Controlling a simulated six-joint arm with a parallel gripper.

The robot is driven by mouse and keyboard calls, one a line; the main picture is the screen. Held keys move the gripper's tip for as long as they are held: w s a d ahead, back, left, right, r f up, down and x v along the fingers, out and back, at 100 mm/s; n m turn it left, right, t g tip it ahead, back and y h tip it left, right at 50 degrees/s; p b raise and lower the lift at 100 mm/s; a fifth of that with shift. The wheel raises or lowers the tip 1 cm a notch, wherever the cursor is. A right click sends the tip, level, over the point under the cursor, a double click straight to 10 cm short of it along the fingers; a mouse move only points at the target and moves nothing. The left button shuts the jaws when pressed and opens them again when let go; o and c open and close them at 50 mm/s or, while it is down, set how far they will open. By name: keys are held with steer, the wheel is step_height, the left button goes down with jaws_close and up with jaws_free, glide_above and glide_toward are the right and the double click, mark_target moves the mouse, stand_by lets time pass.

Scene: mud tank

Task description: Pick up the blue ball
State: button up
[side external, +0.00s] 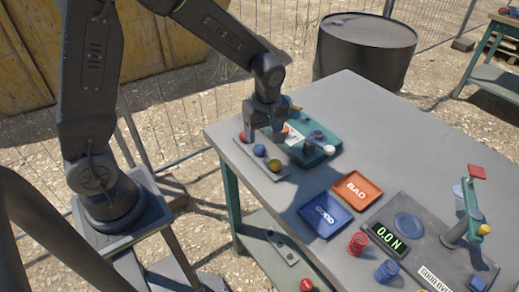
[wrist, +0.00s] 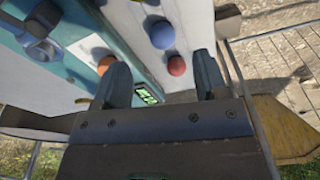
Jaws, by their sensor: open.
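The blue ball (side external: 259,150) sits in the side external view on a narrow grey strip near the table's left corner, between a red ball (side external: 243,137) and a yellow ball (side external: 275,164). My gripper (side external: 264,136) is above this strip, pointing down, close to the blue ball. In the wrist view my gripper (wrist: 160,62) is open, with nothing held between its fingers. The blue ball (wrist: 162,34) shows beyond the fingertips, and the red ball (wrist: 177,66) shows between the fingers. Whether a finger touches a ball cannot be told.
A blue GOOD tray (side external: 325,232) and an orange BAD tray (side external: 355,201) lie nearer the table's middle. A scale (side external: 408,226) is at right.

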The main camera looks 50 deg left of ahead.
mark_target(260, 145)
steer(key=f, duration=0.2)
steer(key=a+f, duration=0.1)
steer(key=f, duration=0.4)
steer(key=shift+a+f, duration=0.15)
steer(key=shift+a, duration=0.25)
steer(key=c, duration=1)
steer(key=shift+w, duration=0.1)
